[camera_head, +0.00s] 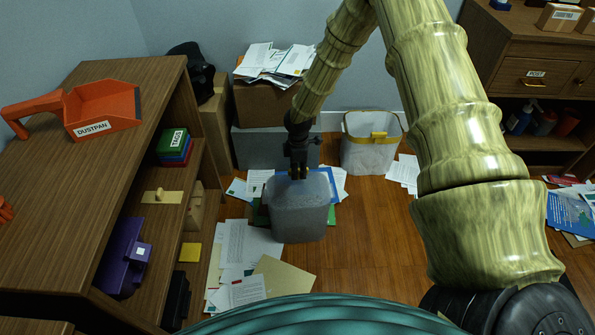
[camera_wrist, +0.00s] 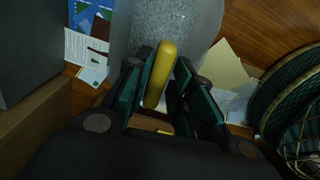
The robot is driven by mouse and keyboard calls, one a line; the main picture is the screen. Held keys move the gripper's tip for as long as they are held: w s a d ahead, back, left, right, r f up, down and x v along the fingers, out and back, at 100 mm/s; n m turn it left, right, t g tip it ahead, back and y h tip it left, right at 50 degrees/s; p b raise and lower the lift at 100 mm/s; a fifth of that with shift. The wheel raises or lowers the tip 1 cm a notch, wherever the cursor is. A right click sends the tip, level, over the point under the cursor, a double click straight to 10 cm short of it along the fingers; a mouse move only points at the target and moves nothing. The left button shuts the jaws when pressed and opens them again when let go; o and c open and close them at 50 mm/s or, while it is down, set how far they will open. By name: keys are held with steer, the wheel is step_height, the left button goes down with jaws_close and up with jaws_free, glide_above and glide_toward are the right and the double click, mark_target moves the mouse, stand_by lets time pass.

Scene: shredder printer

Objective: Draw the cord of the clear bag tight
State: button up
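The clear bag (camera_head: 298,217) stands upright on papers on the floor, cloudy and pale grey in the head view. In the wrist view the bag (camera_wrist: 200,22) shows grey-white speckled contents. My gripper (camera_head: 299,174) points down over the bag's top. A yellow bar (camera_wrist: 160,75), seemingly the pull of the cord, lies between my fingers (camera_wrist: 165,80) in the wrist view. The fingers close in on both sides of it and look shut on it. The rest of the cord and the bag's mouth cannot be made out.
A clear bin (camera_head: 370,157) with a yellow rim stands behind to the right. A grey box (camera_head: 262,147) is behind the bag. A wooden shelf (camera_head: 160,85) with an orange dustpan (camera_head: 104,108) stands left.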

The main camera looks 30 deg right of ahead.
steer(key=shift+o, duration=0.6)
steer(key=shift+r, duration=0.15)
steer(key=shift+r, duration=0.3)
step_height(320, 180, up, 11)
stand_by(0.4)
